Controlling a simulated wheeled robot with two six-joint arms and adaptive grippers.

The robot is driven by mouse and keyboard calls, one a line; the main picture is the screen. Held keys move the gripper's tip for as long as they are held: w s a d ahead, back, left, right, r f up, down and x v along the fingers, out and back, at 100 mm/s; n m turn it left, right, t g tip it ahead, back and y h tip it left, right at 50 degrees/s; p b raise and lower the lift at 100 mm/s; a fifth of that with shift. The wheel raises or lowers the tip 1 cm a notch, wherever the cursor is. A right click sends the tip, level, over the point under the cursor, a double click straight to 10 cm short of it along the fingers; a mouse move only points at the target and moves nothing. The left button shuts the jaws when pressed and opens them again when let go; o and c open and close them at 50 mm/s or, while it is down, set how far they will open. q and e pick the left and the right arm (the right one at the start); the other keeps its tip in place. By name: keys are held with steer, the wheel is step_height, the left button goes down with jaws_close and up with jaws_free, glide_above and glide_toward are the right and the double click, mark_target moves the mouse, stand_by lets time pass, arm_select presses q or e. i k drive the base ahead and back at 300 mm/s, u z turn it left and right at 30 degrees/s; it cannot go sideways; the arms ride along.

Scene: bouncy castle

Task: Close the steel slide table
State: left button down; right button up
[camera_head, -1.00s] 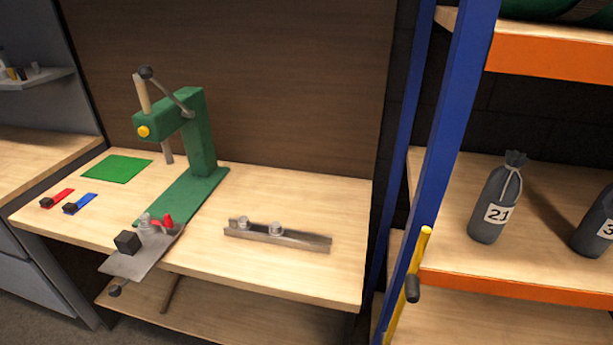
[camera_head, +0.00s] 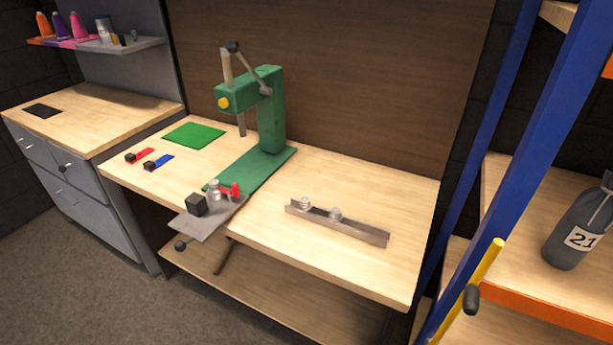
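The steel slide table (camera_head: 207,222) is a grey plate at the front edge of the wooden workbench, in front of the green press (camera_head: 271,125). It sticks out past the bench edge. A black block (camera_head: 196,205), a metal knob and a red piece (camera_head: 235,190) sit on it. A dark round knob (camera_head: 181,246) is at its front, below the plate. Neither of my grippers shows in the head view.
A steel rail with two round knobs (camera_head: 345,223) lies on the bench to the right. A green mat (camera_head: 194,135) and red and blue pieces lie left. A blue shelf post (camera_head: 535,150) with a yellow bar (camera_head: 468,292) stands right. The floor (camera_head: 110,300) is clear at front left.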

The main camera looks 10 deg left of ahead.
mark_target(204, 213)
steer(key=u, duration=1.5)
steer(key=i, duration=0.4)
steer(key=z, duration=0.05)
